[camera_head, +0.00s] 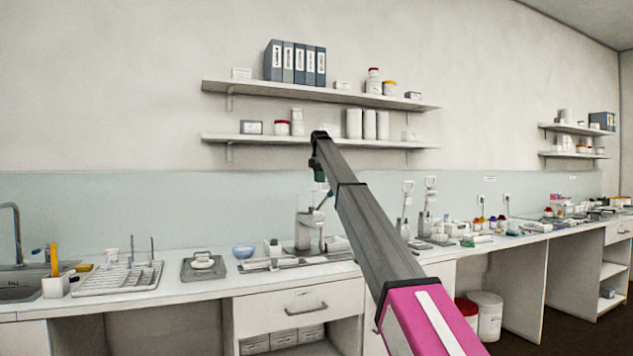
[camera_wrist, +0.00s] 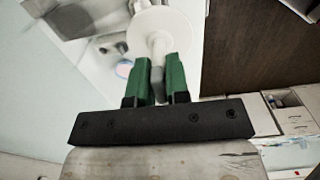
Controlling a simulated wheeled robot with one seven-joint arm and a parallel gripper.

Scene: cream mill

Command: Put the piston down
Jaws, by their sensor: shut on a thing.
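The piston (camera_wrist: 160,45) is white, with a round flange and a stem. In the wrist view it sits between the green fingers of my gripper (camera_wrist: 158,72), which are shut on its stem. Its far end runs out past the top edge of the picture. In the head view my gripper (camera_head: 319,174) is above the worktop, near the upright grey and white press (camera_head: 307,228).
The white worktop (camera_head: 190,291) runs along the wall. A drying rack (camera_head: 118,280), a grey tray (camera_head: 186,272) and a blue bowl (camera_head: 243,252) stand left of the press. Stands with glassware (camera_head: 428,215) are to its right. Bare worktop shows along the front edge. Shelves (camera_head: 310,140) hang behind.

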